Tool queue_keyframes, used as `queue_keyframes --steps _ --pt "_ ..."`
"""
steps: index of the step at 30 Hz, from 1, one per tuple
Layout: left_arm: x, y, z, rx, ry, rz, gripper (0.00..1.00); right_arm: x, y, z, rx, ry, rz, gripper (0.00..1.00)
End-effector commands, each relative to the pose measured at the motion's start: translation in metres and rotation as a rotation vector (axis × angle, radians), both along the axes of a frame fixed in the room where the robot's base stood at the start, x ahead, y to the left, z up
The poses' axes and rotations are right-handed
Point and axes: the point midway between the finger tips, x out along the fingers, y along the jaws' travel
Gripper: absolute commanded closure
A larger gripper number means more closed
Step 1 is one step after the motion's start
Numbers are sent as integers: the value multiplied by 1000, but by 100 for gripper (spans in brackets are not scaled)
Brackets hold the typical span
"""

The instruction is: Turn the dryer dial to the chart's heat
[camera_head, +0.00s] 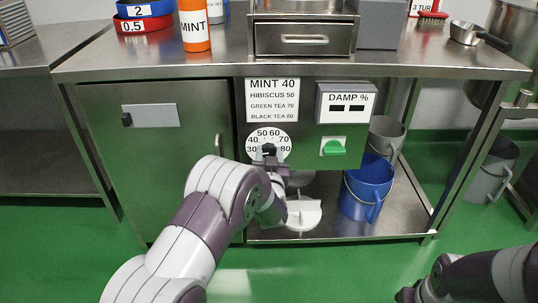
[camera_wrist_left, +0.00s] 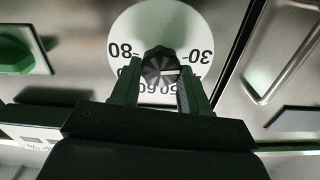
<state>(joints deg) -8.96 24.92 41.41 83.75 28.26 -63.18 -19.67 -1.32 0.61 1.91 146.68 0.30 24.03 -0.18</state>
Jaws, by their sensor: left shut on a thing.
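The dryer dial is a white round plate (camera_head: 258,139) numbered from 30 to 80, with a dark knob (camera_wrist_left: 160,63) in its middle. My left gripper (camera_wrist_left: 163,80) is shut on the knob, one finger on each side. The wrist view shows the plate upside down. A pale mark on the knob points right there, toward the 30 and 40 side; the exact number is unclear. The chart (camera_head: 272,101) above the dial reads MINT 40, HIBISCUS 50, GREEN TEA 70, BLACK TEA 80. An orange canister (camera_head: 194,27) labelled MINT stands on the counter. My right gripper is not visible.
A green switch (camera_head: 333,147) and a DAMP % display (camera_head: 346,103) sit right of the dial. A cabinet door handle (camera_wrist_left: 284,60) is close beside my left gripper. A blue bucket (camera_head: 367,188) stands on the lower shelf.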

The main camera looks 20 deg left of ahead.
Motion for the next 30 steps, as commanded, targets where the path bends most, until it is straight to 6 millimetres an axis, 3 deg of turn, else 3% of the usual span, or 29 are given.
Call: queue_keyframes --steps 18,30 --pt "0 -2 2 392 116 -1 85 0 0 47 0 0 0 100" --pt "0 -2 0 604 176 -1 85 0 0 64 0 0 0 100"
